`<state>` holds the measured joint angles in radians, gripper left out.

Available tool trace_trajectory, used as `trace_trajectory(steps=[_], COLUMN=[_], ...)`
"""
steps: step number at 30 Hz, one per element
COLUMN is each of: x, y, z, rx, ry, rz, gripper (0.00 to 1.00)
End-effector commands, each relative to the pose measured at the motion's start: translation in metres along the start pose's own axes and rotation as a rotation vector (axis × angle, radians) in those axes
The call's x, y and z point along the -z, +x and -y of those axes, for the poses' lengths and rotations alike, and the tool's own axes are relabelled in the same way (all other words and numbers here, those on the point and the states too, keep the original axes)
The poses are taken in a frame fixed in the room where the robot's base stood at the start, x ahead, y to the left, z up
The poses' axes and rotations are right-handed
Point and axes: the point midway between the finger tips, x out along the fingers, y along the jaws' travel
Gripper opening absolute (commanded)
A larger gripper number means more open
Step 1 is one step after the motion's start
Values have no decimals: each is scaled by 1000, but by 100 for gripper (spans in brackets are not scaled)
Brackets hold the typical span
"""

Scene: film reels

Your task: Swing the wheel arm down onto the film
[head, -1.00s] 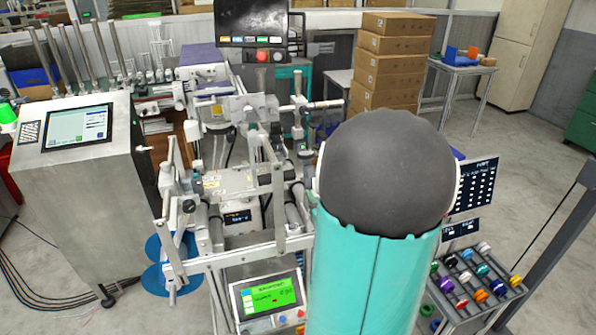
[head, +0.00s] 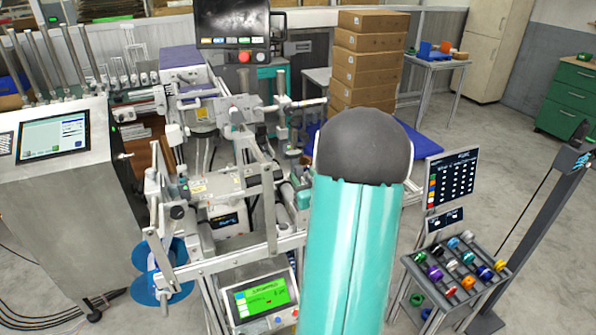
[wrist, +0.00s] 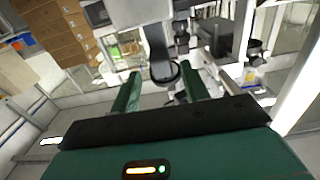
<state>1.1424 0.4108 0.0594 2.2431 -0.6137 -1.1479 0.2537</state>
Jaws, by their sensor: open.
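In the wrist view my gripper (wrist: 160,80) is open, its two green fingers apart and pointing at the machine. A grey bar ending in a dark round part (wrist: 165,73) shows between and beyond the fingertips; it looks like the wheel arm, but I cannot be sure. I cannot tell whether it touches a finger. In the head view the film machine (head: 225,190) stands left of my teal arm, with grey rollers and metal bars. My gripper is hidden from the head view. I cannot make out the film strip clearly.
A control cabinet with a screen (head: 53,139) stands at left. A monitor (head: 232,22) hangs above the machine. A rack of colored spools (head: 460,270) and a dark board (head: 452,180) stand at right. Stacked boxes (head: 368,65) are behind.

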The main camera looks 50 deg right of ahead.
Motion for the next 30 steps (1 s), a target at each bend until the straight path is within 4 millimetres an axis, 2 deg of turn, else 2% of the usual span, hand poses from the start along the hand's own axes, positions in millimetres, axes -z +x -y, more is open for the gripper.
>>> trace_trajectory(steps=[3,6,10,17,18,24,25,30], x=[0,0,0,0,0,0,0,0], y=[21,33,41,42,42,42,42,42], z=[1,2,3,3,3,3,3,3], rx=[1,1,1,0,0,0,0,0], ry=[0,0,0,0,0,0,0,0], rz=[0,-1,0,0,0,0,0,1], gripper=[45,45,45,45,44,4,0,0])
